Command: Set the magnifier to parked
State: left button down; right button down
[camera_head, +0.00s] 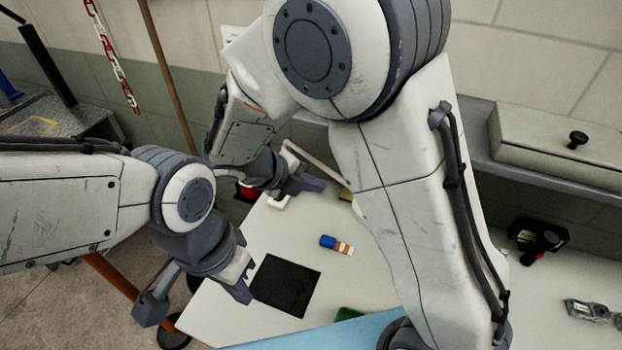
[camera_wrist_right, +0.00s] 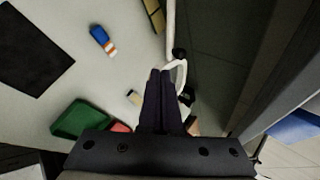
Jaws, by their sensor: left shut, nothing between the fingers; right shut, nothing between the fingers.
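The magnifier's white arm (camera_head: 318,163) runs along the back edge of the white tabletop in the head view, partly hidden by my right arm. In the right wrist view a thin white arm (camera_wrist_right: 171,25) leads to a black joint (camera_wrist_right: 179,53) and a curved white piece (camera_wrist_right: 181,75), close beside my fingertips. I cannot tell whether they touch. The lens is not clearly visible. My right gripper (camera_head: 315,184) is shut and empty at the back of the table; its dark fingers show in the wrist view (camera_wrist_right: 160,78). My left gripper (camera_head: 241,293) is shut and empty near the table's left edge.
A black mat (camera_head: 286,286) and a blue, white and orange block (camera_head: 337,245) lie on the tabletop (camera_head: 222,318). A green container (camera_wrist_right: 82,119) shows in the wrist view. A pale box with a black knob (camera_head: 560,145) sits on the shelf at right.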

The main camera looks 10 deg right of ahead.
aim_at(343, 182)
pick_arm(q)
jog(key=shift+r+p, duration=0.35)
jog(key=shift+r, duration=0.05)
pick_arm(e)
jog(key=shift+w+d+f, duration=0.5)
jog(key=shift+d+f, duration=0.15)
jog(key=shift+d, duration=0.55)
jog(key=shift+w+d+f, duration=0.45)
jog(key=shift+d+f, duration=0.25)
jog(key=shift+d, duration=0.55)
jog(key=shift+w+d+f, duration=0.5)
jog(key=shift+d+f, duration=0.15)
jog(key=shift+d, duration=0.55)
